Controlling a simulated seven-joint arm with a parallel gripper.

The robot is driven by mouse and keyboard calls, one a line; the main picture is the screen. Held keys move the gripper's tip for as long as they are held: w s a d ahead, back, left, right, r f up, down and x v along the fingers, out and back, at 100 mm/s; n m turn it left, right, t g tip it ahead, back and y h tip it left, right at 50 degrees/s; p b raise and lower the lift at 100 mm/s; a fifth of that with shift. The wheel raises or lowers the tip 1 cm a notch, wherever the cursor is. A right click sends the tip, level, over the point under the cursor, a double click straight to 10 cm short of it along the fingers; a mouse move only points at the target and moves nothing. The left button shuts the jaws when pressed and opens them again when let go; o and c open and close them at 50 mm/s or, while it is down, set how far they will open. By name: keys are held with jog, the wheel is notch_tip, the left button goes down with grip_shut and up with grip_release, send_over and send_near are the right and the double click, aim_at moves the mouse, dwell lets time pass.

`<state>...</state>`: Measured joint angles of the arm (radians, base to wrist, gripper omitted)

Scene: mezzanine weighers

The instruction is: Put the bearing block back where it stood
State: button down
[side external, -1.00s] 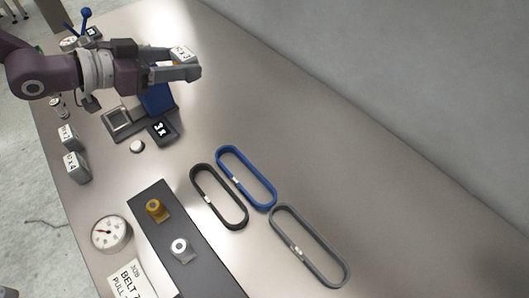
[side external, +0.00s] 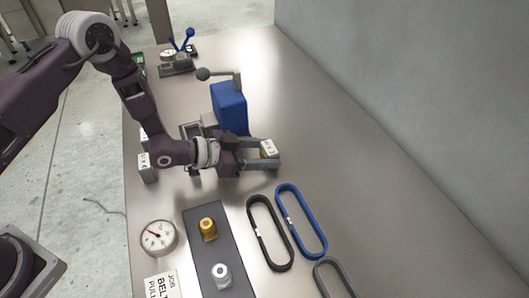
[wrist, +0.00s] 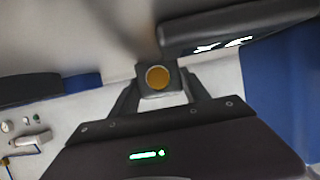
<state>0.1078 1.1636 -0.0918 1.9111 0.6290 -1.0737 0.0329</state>
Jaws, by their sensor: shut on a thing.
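My gripper (side external: 265,155) is shut on a small block (side external: 268,148) with a white marked face and a yellowish part, which I take to be the bearing block. It is held beside the blue-bodied device, towards the belt loops. In the wrist view the block (wrist: 158,80) sits between the fingertips, grey with a round brass-coloured centre. I cannot tell its height above the table. On a dark strip (side external: 222,240) stand a brass-coloured piece (side external: 208,228) and a silver piece (side external: 221,275).
The blue device (side external: 230,108) with a ball-ended lever stands behind my gripper. A blue belt loop (side external: 301,220) and a black one (side external: 268,235) lie to the front right. A dial gauge (side external: 158,237) and white marked blocks (side external: 147,168) are on the left. The right-hand table is clear.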

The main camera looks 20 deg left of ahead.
jog(key=shift+f, duration=0.1)
jog(key=c, duration=0.5)
grip_release()
